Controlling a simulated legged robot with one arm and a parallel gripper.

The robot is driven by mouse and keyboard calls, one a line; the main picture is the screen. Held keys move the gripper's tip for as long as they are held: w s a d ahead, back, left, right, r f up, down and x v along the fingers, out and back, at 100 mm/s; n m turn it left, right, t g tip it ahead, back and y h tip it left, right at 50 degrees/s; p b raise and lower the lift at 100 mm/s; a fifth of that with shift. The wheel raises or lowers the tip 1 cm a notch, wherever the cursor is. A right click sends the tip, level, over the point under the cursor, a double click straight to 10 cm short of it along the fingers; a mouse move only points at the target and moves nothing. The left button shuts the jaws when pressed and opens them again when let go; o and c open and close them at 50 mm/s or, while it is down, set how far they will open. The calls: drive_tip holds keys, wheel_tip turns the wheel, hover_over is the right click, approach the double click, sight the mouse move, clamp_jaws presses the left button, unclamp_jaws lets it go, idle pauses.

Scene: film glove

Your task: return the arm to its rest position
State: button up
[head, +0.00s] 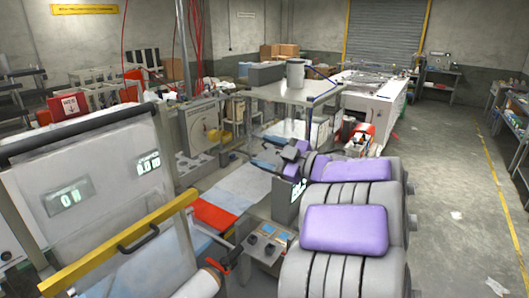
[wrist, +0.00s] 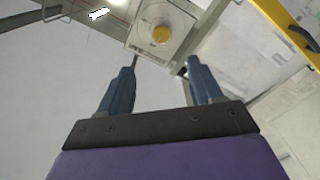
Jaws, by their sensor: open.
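My gripper (wrist: 160,76) is open in the wrist view, with its two blue fingers spread apart and nothing between them. A pale machine panel with a yellow knob (wrist: 161,34) shows beyond the fingertips. In the head view my gripper (head: 266,152) is small, at the far end of my arm, with its fingers pointing left over the machine area. My purple and grey arm links fill the lower right and hide what lies behind them.
A clear-panelled machine with a yellow bar (head: 125,240) stands at left. A small control box (head: 265,247) with knobs is low in the middle. Open floor (head: 445,190) lies at right.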

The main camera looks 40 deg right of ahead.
idle(0.3)
drive_tip(key=w+d+f+m+g+h+b, duration=0.1)
drive_tip(key=d+f+m+h+b, duration=0.1)
drive_tip(key=m+h+b, duration=0.3)
drive_tip(key=d+f+m+g+h+b, duration=0.1)
drive_tip(key=f+m+h, duration=0.25)
drive_tip(key=h, duration=0.35)
drive_tip(key=s+a+f+m+g+b, duration=0.2)
drive_tip(key=s+a+f+g, duration=0.1)
drive_tip(key=s+f, duration=0.3)
drive_tip(key=s+a+f+m+g+b, duration=0.2)
drive_tip(key=s+a+f+m+g, duration=0.15)
drive_tip(key=f, duration=0.55)
drive_tip(key=s+a+f+n+g+y+b, duration=0.1)
drive_tip(key=s+a+f+g+y+b, duration=0.1)
drive_tip(key=s+a+f+g, duration=0.3)
drive_tip(key=s+a+f+n+g+y+b, duration=0.1)
drive_tip(key=s+a+f+g+y+b, duration=0.2)
drive_tip(key=s+a+f, duration=0.8)
drive_tip(key=s+a+g, duration=0.2)
drive_tip(key=s+a, duration=0.4)
drive_tip(key=s, duration=0.3)
drive_tip(key=shift+a+f+y, duration=0.25)
drive_tip(key=shift+f+y, duration=0.05)
drive_tip(key=shift+y, duration=0.1)
drive_tip(key=shift+d, duration=0.15)
